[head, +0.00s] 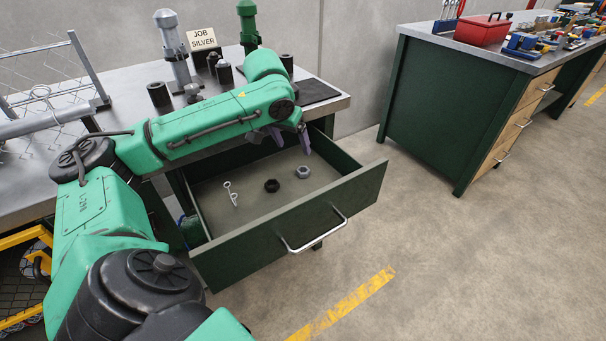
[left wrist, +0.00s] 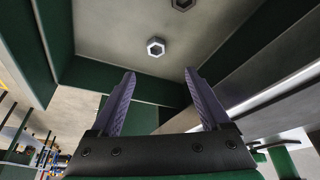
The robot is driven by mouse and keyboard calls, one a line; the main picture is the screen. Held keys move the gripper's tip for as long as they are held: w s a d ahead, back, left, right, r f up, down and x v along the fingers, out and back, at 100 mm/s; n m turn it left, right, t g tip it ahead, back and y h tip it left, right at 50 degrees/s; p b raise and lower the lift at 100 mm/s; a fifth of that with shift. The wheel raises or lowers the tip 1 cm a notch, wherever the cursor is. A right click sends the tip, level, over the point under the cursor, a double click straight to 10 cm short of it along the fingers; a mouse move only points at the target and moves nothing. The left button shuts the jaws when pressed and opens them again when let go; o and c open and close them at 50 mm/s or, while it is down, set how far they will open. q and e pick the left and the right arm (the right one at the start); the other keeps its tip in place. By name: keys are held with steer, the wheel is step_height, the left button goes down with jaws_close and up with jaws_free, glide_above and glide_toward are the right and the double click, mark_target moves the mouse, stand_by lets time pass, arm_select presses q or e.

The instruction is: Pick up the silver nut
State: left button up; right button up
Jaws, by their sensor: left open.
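The silver nut (head: 303,172) lies on the floor of the open green drawer (head: 290,240), on its right side. A black nut (head: 272,185) lies to its left. My left gripper (head: 292,143) is above the back right of the drawer, beyond and above the silver nut, with its purple fingers apart and empty. In the left wrist view the silver nut (left wrist: 156,46) shows just past the open fingertips (left wrist: 160,73), not between them. A second nut (left wrist: 183,4) is at the top edge there. My right gripper is not in view.
Silver eye-shaped hardware (head: 231,193) lies at the drawer's left. The drawer has raised walls and a front handle (head: 312,232). A "JOB SILVER" sign (head: 203,39) and several dark cylinders stand on the bench. A second bench (head: 440,105) is at right; the floor between is clear.

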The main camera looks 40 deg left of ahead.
mark_target(302, 167)
arm_select(q)
steer(key=x, duration=0.3)
steer(key=b+x, duration=0.1)
steer(key=x, duration=0.7)
steer(key=shift+d+f+b, duration=0.25)
steer(key=shift+d+b, duration=0.1)
steer(key=shift+b, duration=0.05)
steer(key=shift+r, duration=0.1)
jaws_close()
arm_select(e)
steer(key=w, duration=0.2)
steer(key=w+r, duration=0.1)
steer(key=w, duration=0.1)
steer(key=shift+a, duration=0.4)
